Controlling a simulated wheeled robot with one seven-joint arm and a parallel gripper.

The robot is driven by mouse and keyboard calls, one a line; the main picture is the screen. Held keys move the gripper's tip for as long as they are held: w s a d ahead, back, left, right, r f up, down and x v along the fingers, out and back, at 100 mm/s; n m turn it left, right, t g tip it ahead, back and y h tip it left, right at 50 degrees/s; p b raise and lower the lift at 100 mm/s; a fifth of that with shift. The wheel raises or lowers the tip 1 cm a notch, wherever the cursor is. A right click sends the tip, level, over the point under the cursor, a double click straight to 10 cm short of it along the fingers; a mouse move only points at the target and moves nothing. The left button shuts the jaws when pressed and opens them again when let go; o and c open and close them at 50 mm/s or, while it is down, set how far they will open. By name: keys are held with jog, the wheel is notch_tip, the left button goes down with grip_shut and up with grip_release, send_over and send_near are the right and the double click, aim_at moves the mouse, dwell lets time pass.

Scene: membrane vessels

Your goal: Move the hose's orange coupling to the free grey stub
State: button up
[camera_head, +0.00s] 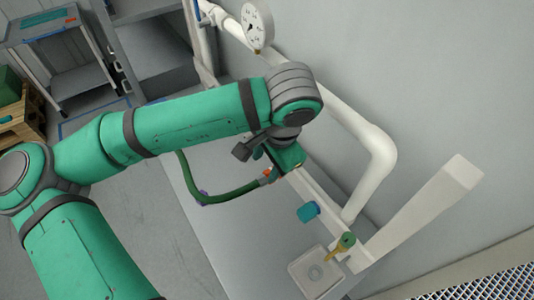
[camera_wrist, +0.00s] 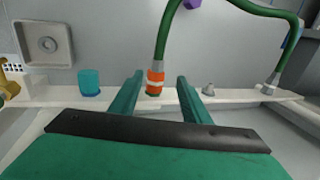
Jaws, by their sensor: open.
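The orange coupling (camera_wrist: 155,80) with a pale band is on the end of the green hose (camera_wrist: 163,45). My gripper (camera_wrist: 159,77) is open, with one green finger on each side of the coupling and visible gaps. A small grey stub (camera_wrist: 208,89) stands bare on the rail, just right of the right finger. In the head view the coupling (camera_head: 267,173) shows beside my gripper (camera_head: 278,163), which partly hides the rail; the grey stub is hidden there.
The hose's other end has a grey fitting (camera_wrist: 270,86) at the rail's right. A teal cap (camera_wrist: 89,82), a yellow valve handle (camera_head: 343,246) and a square plate (camera_wrist: 44,45) are to the left in the wrist view. White pipes and a gauge (camera_head: 257,27) line the wall.

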aim_at(261, 180)
jog(key=x, duration=0.5)
jog(key=s+x, duration=0.1)
jog(key=x, duration=0.1)
jog(key=shift+w+f, duration=0.1)
jog(key=shift+f, duration=0.3)
jog(key=shift+w+a+f, duration=0.1)
jog(key=shift+w+f, duration=0.15)
jog(key=shift+f, duration=0.3)
jog(key=shift+c, duration=0.3)
grip_shut()
